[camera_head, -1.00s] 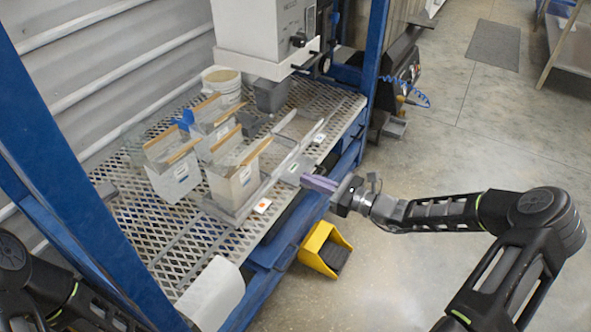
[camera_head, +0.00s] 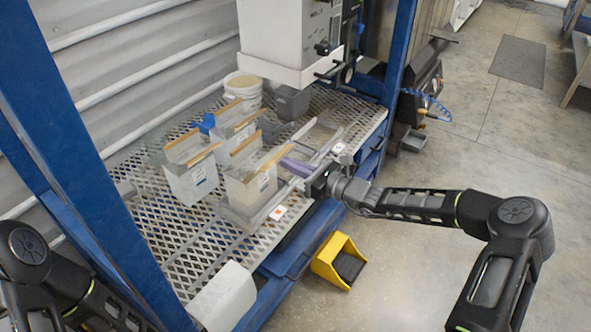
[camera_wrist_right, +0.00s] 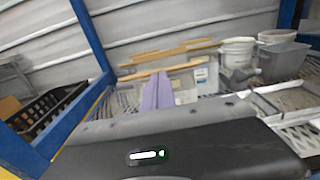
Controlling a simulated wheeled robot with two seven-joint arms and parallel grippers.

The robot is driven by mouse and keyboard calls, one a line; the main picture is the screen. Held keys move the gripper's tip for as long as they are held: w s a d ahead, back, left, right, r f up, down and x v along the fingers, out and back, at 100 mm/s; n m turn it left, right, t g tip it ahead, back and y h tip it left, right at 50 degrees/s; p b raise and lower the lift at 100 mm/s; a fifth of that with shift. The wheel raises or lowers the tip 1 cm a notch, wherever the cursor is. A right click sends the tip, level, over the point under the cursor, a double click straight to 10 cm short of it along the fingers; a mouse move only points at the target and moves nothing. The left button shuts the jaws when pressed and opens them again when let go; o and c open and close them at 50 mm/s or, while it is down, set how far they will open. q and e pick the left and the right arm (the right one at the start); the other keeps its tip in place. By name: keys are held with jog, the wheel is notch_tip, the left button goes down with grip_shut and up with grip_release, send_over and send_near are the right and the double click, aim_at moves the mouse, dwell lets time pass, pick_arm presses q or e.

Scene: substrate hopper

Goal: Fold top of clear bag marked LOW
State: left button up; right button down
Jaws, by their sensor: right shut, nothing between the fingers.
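Several clear, pale bags with tan strips along their tops stand on the mesh table: a front one (camera_head: 243,192), one to its left (camera_head: 190,184) and others behind. Their labels are too small to read, so I cannot tell which is marked LOW. My right gripper (camera_head: 287,162) has purple fingers, shut and empty, over the table edge just right of the front bag's top. In the right wrist view its fingers (camera_wrist_right: 158,80) overlap a bag with a tan strip (camera_wrist_right: 205,76); contact cannot be judged. My left gripper is out of view.
A white bucket (camera_head: 243,88) and a grey bin (camera_head: 291,103) stand at the back of the mesh table (camera_head: 170,240). The white hopper (camera_head: 280,35) hangs above. Blue posts (camera_head: 75,140) frame the table.

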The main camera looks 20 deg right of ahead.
jog(key=shift+r, duration=0.1)
jog(key=w+r+g+h+p, duration=0.1)
jog(key=p, duration=0.3)
jog(key=a+r+g+p, duration=0.1)
jog(key=r+p, duration=0.1)
jog(key=p, duration=0.2)
jog(key=w+a+r+g+h+p, duration=0.1)
jog(key=p, duration=0.3)
jog(key=shift+w+a+r+h, duration=0.25)
jog(key=shift+w+r+h, duration=0.05)
jog(key=shift+w+r, duration=0.1)
jog(key=w+a+g+h+p, duration=0.1)
jog(key=w+g+p, duration=0.1)
jog(key=p, duration=0.3)
jog(key=shift+a+h, duration=0.3)
jog(key=shift+w+a+r+p, duration=0.1)
jog(key=shift+w+a+p, duration=0.25)
jog(key=shift+w+p, duration=0.15)
jog(key=shift+w+a+b, duration=0.25)
jog(key=shift+w+a, duration=0.6)
jog(key=shift+w, duration=0.2)
jog(key=shift+w+a+b, duration=0.25)
jog(key=shift+w+a, duration=0.6)
jog(key=shift+w, duration=0.15)
